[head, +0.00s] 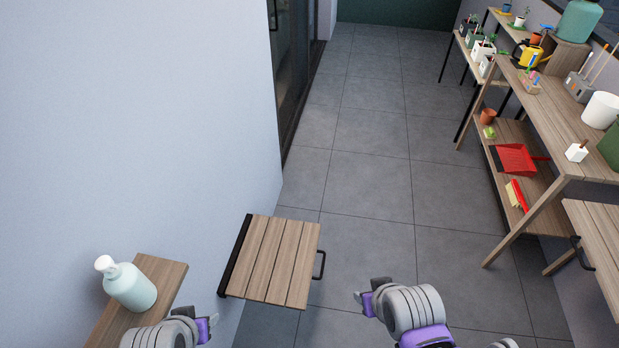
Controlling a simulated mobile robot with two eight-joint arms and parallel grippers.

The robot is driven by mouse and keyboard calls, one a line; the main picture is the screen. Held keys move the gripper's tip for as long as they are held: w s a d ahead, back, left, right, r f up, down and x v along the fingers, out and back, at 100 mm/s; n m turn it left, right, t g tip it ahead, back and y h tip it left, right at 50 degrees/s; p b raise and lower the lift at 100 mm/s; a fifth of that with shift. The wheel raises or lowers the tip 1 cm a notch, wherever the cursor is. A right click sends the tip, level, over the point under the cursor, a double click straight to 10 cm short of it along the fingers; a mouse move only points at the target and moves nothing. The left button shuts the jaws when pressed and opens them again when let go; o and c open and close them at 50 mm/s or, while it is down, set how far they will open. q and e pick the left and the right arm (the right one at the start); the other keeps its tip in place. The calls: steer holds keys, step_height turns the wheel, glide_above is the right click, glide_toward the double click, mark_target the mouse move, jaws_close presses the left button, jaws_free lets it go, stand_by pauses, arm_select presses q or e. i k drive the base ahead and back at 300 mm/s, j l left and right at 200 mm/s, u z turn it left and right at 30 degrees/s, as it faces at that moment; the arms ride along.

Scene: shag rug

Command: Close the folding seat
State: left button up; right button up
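The folding seat (272,262) is a slatted wooden panel folded down flat from the left wall. A black bar runs along its wall side, and a black handle (319,265) sticks out from its right edge. My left gripper (211,329) is at the bottom left, to the left of and nearer than the seat, apart from it. My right gripper (362,298) is to the right of the seat, a little nearer than the handle, and does not appear to touch it. The fingers of both grippers are small and partly hidden, so their opening is unclear.
A wooden wall shelf (160,272) with a pump bottle (130,287) stands at the lower left, close to my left gripper. Wooden shelving (545,95) with pots and a red dustpan (516,160) lines the right side. The tiled floor (375,170) between is clear.

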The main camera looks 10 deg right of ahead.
mark_target(262, 273)
steer(key=l+u, duration=0.4)
steer(key=l, duration=0.3)
steer(key=l+u, duration=0.35)
steer(key=l, duration=0.35)
steer(key=k+l+u, duration=0.1)
steer(key=l+u, duration=0.3)
steer(key=l, duration=0.25)
